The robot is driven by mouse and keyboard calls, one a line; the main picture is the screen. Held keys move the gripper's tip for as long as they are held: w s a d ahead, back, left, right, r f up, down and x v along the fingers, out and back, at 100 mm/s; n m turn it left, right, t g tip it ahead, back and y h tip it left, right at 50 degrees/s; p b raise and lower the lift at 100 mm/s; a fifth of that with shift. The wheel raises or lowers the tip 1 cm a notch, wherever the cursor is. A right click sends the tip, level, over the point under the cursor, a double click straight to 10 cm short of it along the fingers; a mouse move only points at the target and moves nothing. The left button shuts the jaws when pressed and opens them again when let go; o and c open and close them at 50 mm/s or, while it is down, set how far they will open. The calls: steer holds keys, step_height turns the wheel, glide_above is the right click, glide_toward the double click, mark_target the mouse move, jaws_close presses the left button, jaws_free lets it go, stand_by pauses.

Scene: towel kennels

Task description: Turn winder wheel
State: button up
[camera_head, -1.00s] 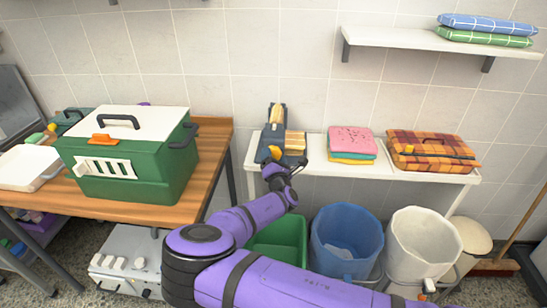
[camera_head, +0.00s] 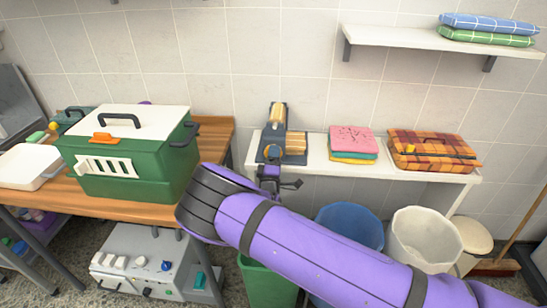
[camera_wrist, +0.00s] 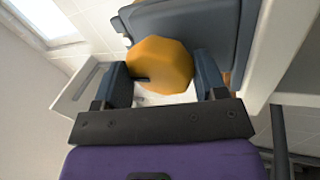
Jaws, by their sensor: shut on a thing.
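The winder (camera_head: 278,128) stands at the left end of the white wall shelf, a dark grey body with a pale yellow roll in it. Its wheel is an orange-yellow faceted knob (camera_wrist: 159,65) in the wrist view, on the side of the grey body. My gripper (camera_wrist: 165,85) has one finger on each side of this knob and is shut on it.
Folded pink, yellow and teal towels (camera_head: 352,142) and a plaid orange bundle (camera_head: 432,150) lie right of the winder. A green kennel (camera_head: 130,165) stands on the wooden table (camera_head: 215,145) at left. A green bin (camera_head: 265,283), blue bin (camera_head: 350,222) and white bin (camera_head: 425,235) stand below.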

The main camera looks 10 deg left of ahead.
steer(key=m+g+h, duration=0.1)
steer(key=m+h, duration=0.1)
steer(key=m, duration=0.4)
steer(key=m+g+h, duration=0.1)
steer(key=m+h, duration=0.1)
steer(key=m, duration=0.3)
steer(key=m+g+h, duration=0.1)
steer(key=m+h, duration=0.1)
steer(key=m, duration=0.4)
steer(key=shift+a+m, duration=0.25)
steer(key=shift+m, duration=0.05)
steer(key=shift+g, duration=0.3)
steer(key=o, duration=0.9)
steer(key=shift+o, duration=0.2)
steer(key=shift+s, duration=0.1)
steer(key=v, duration=1)
steer(key=shift+s, duration=0.35)
steer(key=shift+a, duration=0.15)
